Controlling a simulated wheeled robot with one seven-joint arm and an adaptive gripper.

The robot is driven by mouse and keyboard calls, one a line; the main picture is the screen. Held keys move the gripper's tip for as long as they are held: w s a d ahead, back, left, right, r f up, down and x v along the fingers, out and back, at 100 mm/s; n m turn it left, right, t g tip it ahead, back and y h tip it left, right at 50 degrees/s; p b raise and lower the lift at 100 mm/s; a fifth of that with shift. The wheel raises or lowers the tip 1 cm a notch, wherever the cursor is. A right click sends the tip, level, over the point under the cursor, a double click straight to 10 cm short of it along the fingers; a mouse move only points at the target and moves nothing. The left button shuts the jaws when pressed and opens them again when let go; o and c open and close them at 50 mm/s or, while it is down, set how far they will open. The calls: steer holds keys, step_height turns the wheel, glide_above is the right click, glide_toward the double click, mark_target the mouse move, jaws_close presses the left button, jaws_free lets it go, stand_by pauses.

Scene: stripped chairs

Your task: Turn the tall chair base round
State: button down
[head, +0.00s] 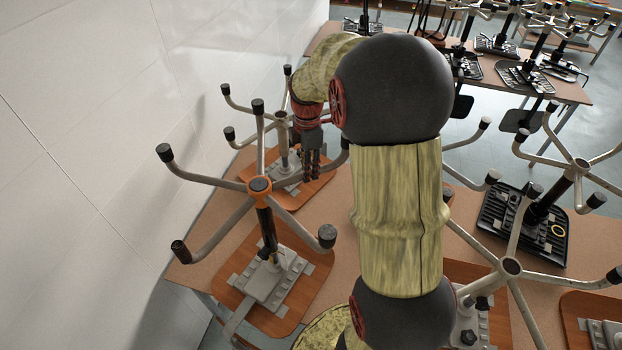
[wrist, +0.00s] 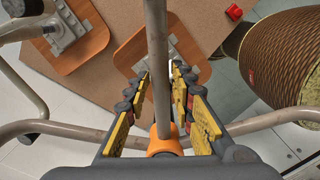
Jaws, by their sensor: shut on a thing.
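The tall chair base (head: 260,186) stands upright, upside down, near the left end of the table, with an orange hub and bent grey legs ending in black feet. Its column rises from a metal plate on a wooden seat (head: 308,296). My gripper (head: 312,172) is at the leg on the hub's right, its dark fingers pointing down. In the wrist view, my gripper (wrist: 157,88) has its yellow-and-black fingers on both sides of that grey leg (wrist: 157,45), shut on it. The orange hub (wrist: 165,146) lies at the bottom, close to the fingers. My arm hides part of the table.
Another upturned chair base (head: 281,116) stands close behind. A third (head: 511,266) is at the right front, and a fourth (head: 581,164) stands on a black seat. A white wall (head: 90,130) runs close along the left. A farther table (head: 560,85) holds several more bases.

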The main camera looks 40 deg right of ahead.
steer(key=shift+w+d+f+n, duration=0.1)
steer(key=shift+w+d+n, duration=0.05)
steer(key=shift+w+n, duration=0.65)
steer(key=shift+w+d+f+n, duration=0.15)
steer(key=shift+w+n, duration=0.45)
steer(key=shift+w, duration=0.4)
steer(key=shift+r, duration=0.1)
steer(key=c, duration=1.9)
jaws_free()
steer(key=shift+o, duration=1.2)
steer(key=shift+w, duration=0.2)
steer(key=shift+o, duration=0.9)
steer(key=shift+s, duration=0.1)
step_height(320, 180, up, 12)
